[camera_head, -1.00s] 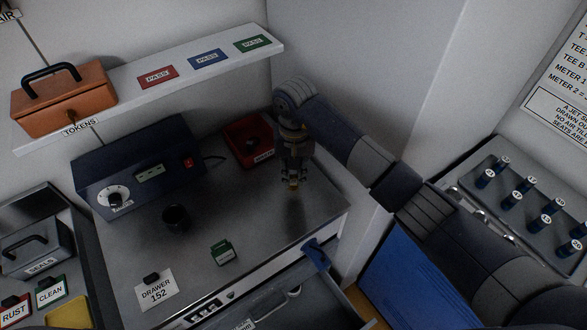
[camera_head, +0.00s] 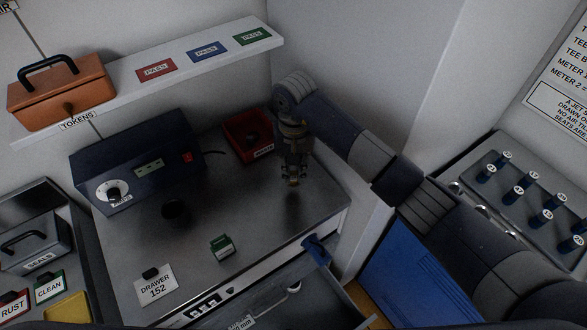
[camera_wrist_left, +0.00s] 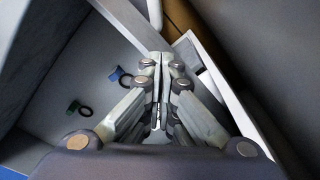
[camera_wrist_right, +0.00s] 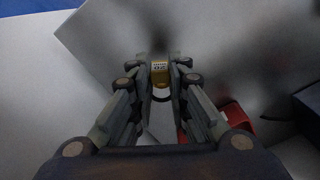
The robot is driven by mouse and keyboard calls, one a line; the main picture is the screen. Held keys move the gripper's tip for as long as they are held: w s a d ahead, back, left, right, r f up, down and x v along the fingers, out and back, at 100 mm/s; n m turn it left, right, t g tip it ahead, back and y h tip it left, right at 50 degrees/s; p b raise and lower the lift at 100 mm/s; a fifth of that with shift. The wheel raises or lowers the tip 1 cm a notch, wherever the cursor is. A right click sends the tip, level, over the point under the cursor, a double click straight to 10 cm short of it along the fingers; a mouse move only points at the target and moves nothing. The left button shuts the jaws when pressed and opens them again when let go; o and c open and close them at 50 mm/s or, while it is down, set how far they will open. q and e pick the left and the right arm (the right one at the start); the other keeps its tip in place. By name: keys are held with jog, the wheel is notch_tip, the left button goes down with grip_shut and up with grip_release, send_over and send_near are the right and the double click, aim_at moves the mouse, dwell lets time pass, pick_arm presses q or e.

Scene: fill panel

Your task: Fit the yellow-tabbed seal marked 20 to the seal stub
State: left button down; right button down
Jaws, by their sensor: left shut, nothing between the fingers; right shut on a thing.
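My right gripper (camera_head: 291,180) hangs over the right part of the grey bench top. In the right wrist view (camera_wrist_right: 160,72) it is shut on the yellow-tabbed seal (camera_wrist_right: 160,70). The seal's dark ring hangs between the fingers, and the number on the tab is too small to read surely. In the head view only a small yellowish tip of the seal (camera_head: 292,183) shows. My left gripper (camera_wrist_left: 160,65) is shut and empty over an open drawer, and is out of the head view. I cannot pick out the seal stub for certain.
A short dark cylinder (camera_head: 174,211), a green block (camera_head: 222,248) and a drawer card (camera_head: 156,286) are on the bench. A red bin (camera_head: 245,140) and a dark blue box with a dial (camera_head: 140,165) stand behind. Blue (camera_wrist_left: 118,74) and green (camera_wrist_left: 75,107) tabbed rings lie in the drawer.

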pick_arm(q)
jog(key=shift+f, duration=0.25)
dwell(0.4)
jog(key=shift+f+b, duration=0.3)
jog(key=shift+b, duration=0.1)
jog(key=shift+f+b, duration=0.35)
jog(key=shift+b, duration=0.05)
dwell(0.3)
pick_arm(e)
jog(key=shift+d, duration=0.1)
pick_arm(q)
jog(key=shift+w+f, duration=0.1)
pick_arm(e)
jog(key=shift+f, duration=0.1)
